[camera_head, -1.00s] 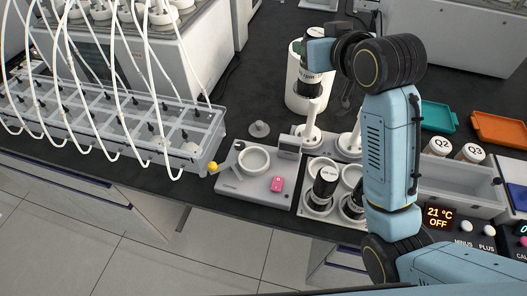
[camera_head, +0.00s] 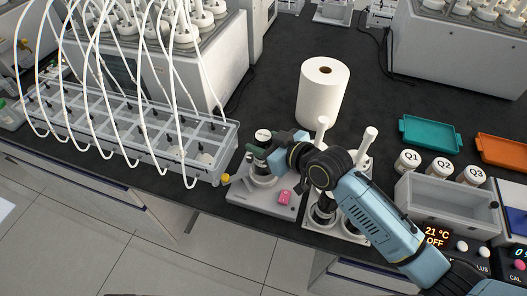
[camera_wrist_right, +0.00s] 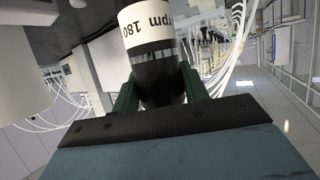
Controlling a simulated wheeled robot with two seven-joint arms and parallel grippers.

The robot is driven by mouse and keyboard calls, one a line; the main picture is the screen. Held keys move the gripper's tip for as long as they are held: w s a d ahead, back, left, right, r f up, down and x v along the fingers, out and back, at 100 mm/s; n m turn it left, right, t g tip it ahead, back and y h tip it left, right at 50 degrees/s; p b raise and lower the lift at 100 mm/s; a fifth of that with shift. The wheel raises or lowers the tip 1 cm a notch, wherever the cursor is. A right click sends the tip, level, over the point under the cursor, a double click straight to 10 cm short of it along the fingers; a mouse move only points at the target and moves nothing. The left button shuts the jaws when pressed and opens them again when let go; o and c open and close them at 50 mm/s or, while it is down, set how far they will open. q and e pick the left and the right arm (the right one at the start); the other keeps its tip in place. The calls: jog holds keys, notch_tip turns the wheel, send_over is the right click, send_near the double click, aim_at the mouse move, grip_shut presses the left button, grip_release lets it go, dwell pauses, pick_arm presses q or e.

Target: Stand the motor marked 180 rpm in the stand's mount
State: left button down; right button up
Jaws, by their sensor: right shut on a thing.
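The motor marked 180 rpm is a dark cylinder with a white label, and it fills the middle of the right wrist view (camera_wrist_right: 150,60). My right gripper (camera_wrist_right: 160,88) is shut on it, with a green finger on each side. In the head view the motor's pale top (camera_head: 263,134) shows above my right gripper (camera_head: 262,154), upright over the stand's round mount (camera_head: 262,181). The gripper hides its lower part, so I cannot tell whether it rests in the mount. My left gripper is not in view.
A holder (camera_head: 340,232) with dark motors stands right of the stand, partly behind my right arm. A white roll (camera_head: 322,95) stands behind. A clear bath (camera_head: 120,130) with white hoses is on the left. Jars and teal (camera_head: 430,133) and orange trays are on the right.

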jog(key=shift+f, duration=1.6)
jog(key=o, duration=1.3)
jog(key=v, duration=1.2)
